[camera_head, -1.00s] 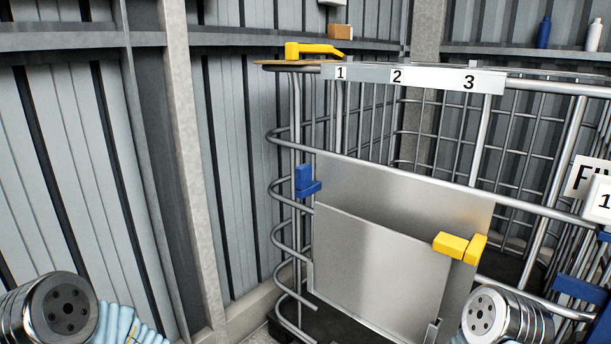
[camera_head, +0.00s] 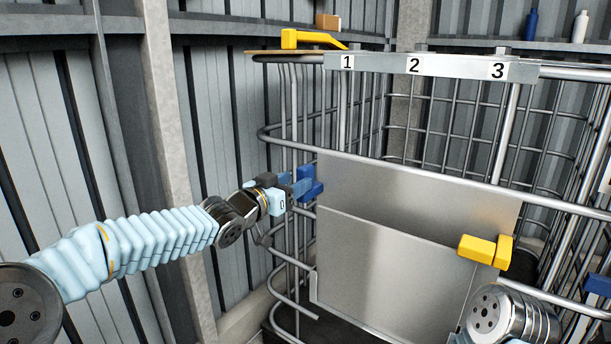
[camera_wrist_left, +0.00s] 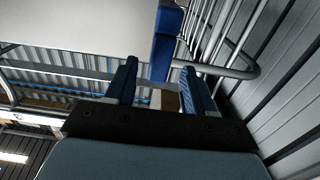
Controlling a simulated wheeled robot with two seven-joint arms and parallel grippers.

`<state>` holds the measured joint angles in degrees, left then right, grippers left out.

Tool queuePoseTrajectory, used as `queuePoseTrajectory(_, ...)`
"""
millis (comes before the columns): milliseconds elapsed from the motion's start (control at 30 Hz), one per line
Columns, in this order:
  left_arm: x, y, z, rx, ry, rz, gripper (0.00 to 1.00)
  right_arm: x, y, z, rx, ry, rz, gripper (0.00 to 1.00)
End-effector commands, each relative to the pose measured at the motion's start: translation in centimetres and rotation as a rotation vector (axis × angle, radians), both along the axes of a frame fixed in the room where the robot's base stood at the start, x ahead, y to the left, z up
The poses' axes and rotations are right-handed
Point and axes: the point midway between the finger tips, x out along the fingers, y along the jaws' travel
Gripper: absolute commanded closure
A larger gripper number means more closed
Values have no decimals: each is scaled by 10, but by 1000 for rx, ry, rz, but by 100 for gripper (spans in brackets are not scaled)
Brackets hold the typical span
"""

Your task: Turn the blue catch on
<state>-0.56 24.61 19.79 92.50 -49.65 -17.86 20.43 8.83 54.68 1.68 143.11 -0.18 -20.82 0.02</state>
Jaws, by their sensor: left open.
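The blue catch (camera_head: 313,186) is at the left edge of the metal panel on the wire cage, partly hidden behind my left gripper (camera_head: 298,186) in the head view. In the left wrist view the catch (camera_wrist_left: 163,45) stands upright ahead of my left gripper (camera_wrist_left: 160,85). Its lower end reaches between the two blue-padded fingers, with a gap visible on each side. The left gripper is open. In the head view the left arm comes in from the left. My right arm shows only in part at the bottom right, and its gripper is out of view.
A yellow catch (camera_head: 485,250) is at the panel's right side. The metal panel (camera_head: 400,210) fills the cage front below a horizontal rail. A yellow handle (camera_head: 312,39) sits above, left of a strip (camera_head: 430,66) numbered 1, 2, 3. Another blue part (camera_head: 597,285) is at the right edge.

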Motion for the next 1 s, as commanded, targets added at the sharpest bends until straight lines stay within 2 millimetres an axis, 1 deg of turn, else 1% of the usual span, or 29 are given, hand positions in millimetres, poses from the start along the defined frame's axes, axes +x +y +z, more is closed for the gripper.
queuePoseTrajectory(33,9,-8,1,-1,2,-2,47,0,0,4,0,0,1,57)
queuePoseTrajectory(100,20,-16,1,0,1,-2,47,0,0,6,1,-1,1,57)
queuePoseTrajectory(200,32,-24,1,0,1,-1,47,0,0,10,1,0,1,57)
queuePoseTrajectory(300,40,-29,0,1,2,0,47,0,1,11,1,0,2,57)
queuePoseTrajectory(433,44,-31,0,1,1,1,47,0,1,12,1,0,2,57)
queuePoseTrajectory(667,44,-32,-1,1,1,1,47,0,1,11,1,0,2,57)
queuePoseTrajectory(1000,44,-31,-1,1,1,1,99,0,1,11,1,0,2,57)
